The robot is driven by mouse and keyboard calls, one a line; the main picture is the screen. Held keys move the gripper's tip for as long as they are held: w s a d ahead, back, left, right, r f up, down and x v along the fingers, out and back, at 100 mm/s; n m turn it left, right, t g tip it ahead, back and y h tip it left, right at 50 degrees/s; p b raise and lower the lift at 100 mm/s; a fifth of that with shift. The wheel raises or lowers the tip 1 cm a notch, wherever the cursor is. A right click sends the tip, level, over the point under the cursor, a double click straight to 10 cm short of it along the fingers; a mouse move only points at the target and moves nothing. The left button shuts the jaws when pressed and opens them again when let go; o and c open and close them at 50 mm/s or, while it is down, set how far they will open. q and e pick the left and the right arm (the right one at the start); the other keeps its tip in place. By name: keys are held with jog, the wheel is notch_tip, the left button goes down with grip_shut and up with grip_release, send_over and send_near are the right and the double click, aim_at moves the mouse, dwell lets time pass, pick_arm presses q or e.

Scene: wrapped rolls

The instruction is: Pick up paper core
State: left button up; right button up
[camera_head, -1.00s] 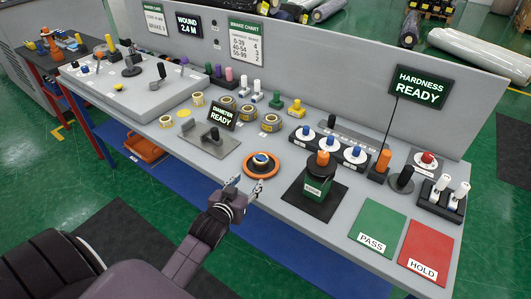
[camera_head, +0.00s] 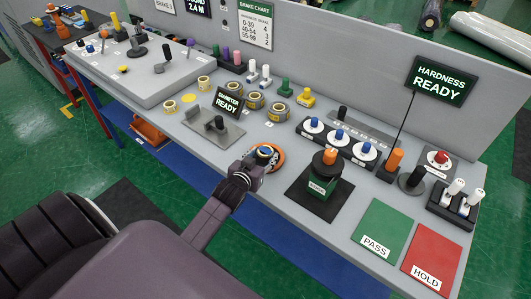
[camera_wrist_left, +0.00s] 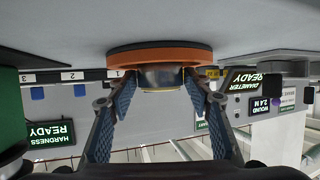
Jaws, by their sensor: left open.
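In the left wrist view, which is upside down, the core (camera_wrist_left: 160,77) shows between the two open fingers of the gripper (camera_wrist_left: 158,90), against the orange base (camera_wrist_left: 160,54). One finger is on each side; I cannot tell whether they touch it. My right gripper is not in view.
A black mat (camera_head: 302,196) with a green cylinder (camera_head: 323,180) stands close to the right. A grey stand with a black knob (camera_head: 218,123) is to the left. Several yellow-rimmed rings (camera_head: 256,100) lie behind. Green PASS (camera_head: 380,228) and red HOLD (camera_head: 430,258) pads lie at the right.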

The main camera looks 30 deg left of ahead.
pick_arm(q)
jog(key=shift+x, duration=1.2)
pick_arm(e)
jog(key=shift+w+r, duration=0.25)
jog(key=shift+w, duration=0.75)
pick_arm(q)
jog(key=shift+c, duration=0.5)
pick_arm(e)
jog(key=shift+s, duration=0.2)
pick_arm(q)
jog(key=shift+c, duration=1.2)
jog(key=c, duration=0.6)
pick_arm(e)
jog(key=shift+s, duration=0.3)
pick_arm(q)
jog(key=shift+r, duration=0.1)
